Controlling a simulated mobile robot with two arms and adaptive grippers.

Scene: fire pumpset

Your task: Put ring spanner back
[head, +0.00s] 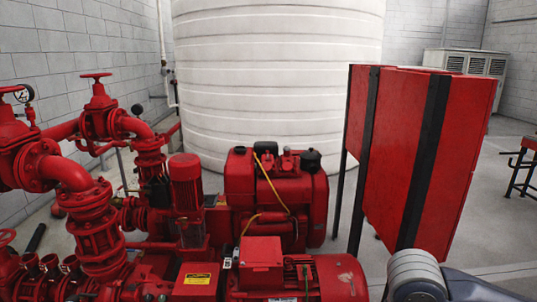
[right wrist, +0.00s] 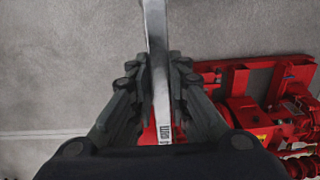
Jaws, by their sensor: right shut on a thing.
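The ring spanner (right wrist: 157,45) is a long silver bar in the right wrist view. It runs from the top edge down between the fingers of my right gripper (right wrist: 158,80), which is shut on it. Markings show near its lower end. Its upper end is cut off by the frame, so I cannot see the ring there. In the head view only part of my right arm shows at the bottom right; the spanner and right gripper are out of that view. My left gripper is in neither view. I cannot identify the spanner's storage place.
The red pumpset (head: 270,200) with pipes and valves fills the lower left. A red panel cabinet (head: 410,155) on dark legs stands right of it, near my right arm. A white tank (head: 278,80) stands behind. A red stand (head: 524,165) is at the right edge. Grey floor lies between.

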